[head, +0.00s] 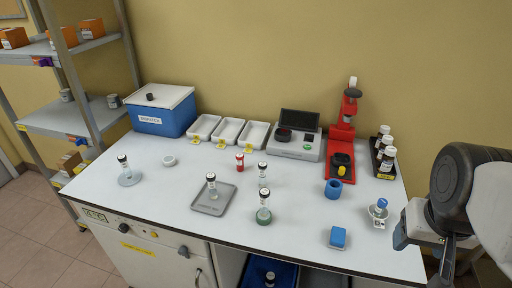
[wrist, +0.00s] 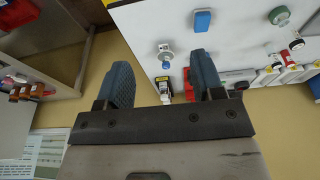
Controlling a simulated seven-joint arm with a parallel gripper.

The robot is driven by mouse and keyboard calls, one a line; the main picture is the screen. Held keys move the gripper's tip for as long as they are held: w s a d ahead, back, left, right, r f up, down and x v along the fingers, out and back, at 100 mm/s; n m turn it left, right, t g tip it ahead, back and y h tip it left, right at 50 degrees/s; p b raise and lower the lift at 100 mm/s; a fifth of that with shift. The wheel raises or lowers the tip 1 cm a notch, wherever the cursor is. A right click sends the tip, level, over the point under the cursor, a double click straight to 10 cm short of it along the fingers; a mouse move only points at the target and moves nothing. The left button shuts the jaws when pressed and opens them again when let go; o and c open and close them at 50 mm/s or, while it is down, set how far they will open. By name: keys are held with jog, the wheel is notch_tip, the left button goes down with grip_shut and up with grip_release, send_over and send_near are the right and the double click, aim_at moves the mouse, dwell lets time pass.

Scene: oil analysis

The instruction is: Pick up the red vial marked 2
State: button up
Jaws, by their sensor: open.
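My gripper (head: 403,238) is at the bench's right end, far to the right of the red vial. In the wrist view my gripper (wrist: 163,76) has its two blue fingers apart, with nothing held between them.
White trays (head: 228,131) line the back.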

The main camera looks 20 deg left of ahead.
jog(key=w+v, duration=0.1)
jog(key=v, duration=0.4)
jog(key=w+a+r+m+g+y, duration=0.3)
jog(key=w+a+m+y, duration=0.4)
jog(key=w+a, duration=1.15)
jog(key=w+a+f+m+g+y, duration=0.25)
jog(key=w+a+m+y, duration=0.45)
jog(key=w+a, duration=1.3)
jog(key=m, duration=0.2)
send_near(241, 155)
jog(key=a, duration=0.2)
jog(key=shift+s+a+f+h, duration=0.3)
jog(key=shift+x, duration=1.35)
